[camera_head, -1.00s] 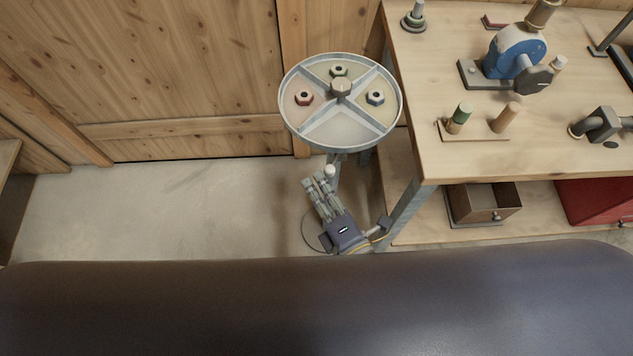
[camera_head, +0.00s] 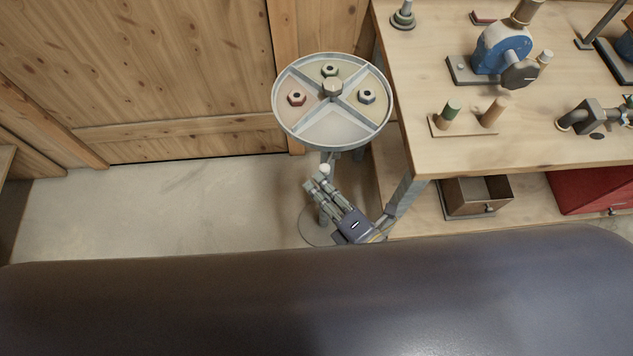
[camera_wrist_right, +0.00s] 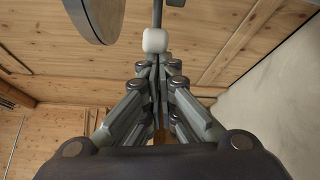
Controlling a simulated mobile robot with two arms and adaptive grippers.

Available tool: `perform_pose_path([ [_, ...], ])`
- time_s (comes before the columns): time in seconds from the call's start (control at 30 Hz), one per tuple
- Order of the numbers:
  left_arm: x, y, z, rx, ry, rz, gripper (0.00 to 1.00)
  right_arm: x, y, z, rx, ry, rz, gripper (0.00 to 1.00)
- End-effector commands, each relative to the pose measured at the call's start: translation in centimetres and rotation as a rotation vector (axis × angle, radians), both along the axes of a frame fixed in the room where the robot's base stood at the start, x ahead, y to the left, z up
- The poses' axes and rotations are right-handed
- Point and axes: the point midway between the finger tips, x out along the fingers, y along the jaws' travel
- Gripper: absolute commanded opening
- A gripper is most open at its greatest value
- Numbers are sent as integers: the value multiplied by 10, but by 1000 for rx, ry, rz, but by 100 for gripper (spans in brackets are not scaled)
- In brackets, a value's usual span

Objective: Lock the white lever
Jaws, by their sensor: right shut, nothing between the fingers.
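The white lever knob (camera_head: 325,169) sits under the round divided tray (camera_head: 334,138) on its stand. It also shows in the right wrist view (camera_wrist_right: 155,40), just beyond my fingertips. My right gripper (camera_head: 315,187) is below the tray, with its fingertips close to the knob. In the right wrist view the right gripper (camera_wrist_right: 158,62) has its fingers together with nothing between them, and the knob is in line with the tips. I cannot tell whether the tips touch the knob. The lever's shaft is mostly hidden. My left gripper is not in view.
A wooden workbench (camera_head: 440,100) stands right of the tray and holds a blue machine (camera_head: 497,50) and several fittings. Its leg (camera_head: 405,196) is close to my right gripper. A brown box (camera_head: 477,195) and a red box (camera_head: 590,188) sit on the lower shelf. The floor at left is clear.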

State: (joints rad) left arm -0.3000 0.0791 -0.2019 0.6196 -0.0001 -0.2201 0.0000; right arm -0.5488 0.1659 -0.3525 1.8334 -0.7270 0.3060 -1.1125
Motion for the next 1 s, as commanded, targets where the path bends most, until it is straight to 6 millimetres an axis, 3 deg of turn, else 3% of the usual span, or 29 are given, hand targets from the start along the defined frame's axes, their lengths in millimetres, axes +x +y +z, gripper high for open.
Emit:
perform_pose_path([
  [0.57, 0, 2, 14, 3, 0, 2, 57, -7, -35, 0, -8, -1, 340, 0],
  [1.0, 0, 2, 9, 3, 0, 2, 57, -6, -62, 0, 0, 0, 339, 0],
])
